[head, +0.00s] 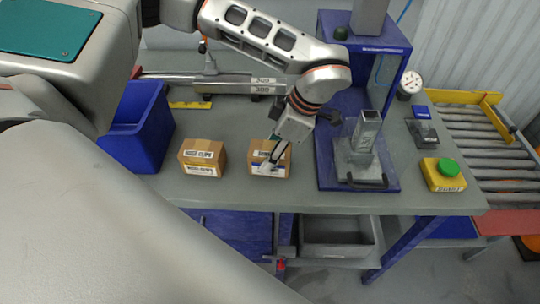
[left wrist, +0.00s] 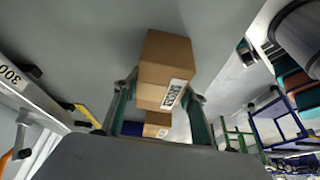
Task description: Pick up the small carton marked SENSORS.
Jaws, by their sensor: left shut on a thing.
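A small brown carton (head: 283,148) is on the grey table, left of the blue press stand. My left gripper (head: 270,163) reaches down over it with its fingers at the carton. In the left wrist view, the carton (left wrist: 166,52) sits between the two fingers of my left gripper (left wrist: 161,92), which is shut on it. Its white label seems to read SENSORS, but the print is small and tilted. I cannot tell whether the carton is clear of the tabletop. A second carton (head: 203,152), with different lettering, stands to its left. My right gripper is not in view.
A blue bin (head: 150,135) stands left of the cartons. The press stand (head: 327,150) with a grey metal fixture (head: 362,160) is close on the right. A yellow box with a green button (head: 443,174) and a roller conveyor (head: 485,140) lie farther right. The table's front edge is near.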

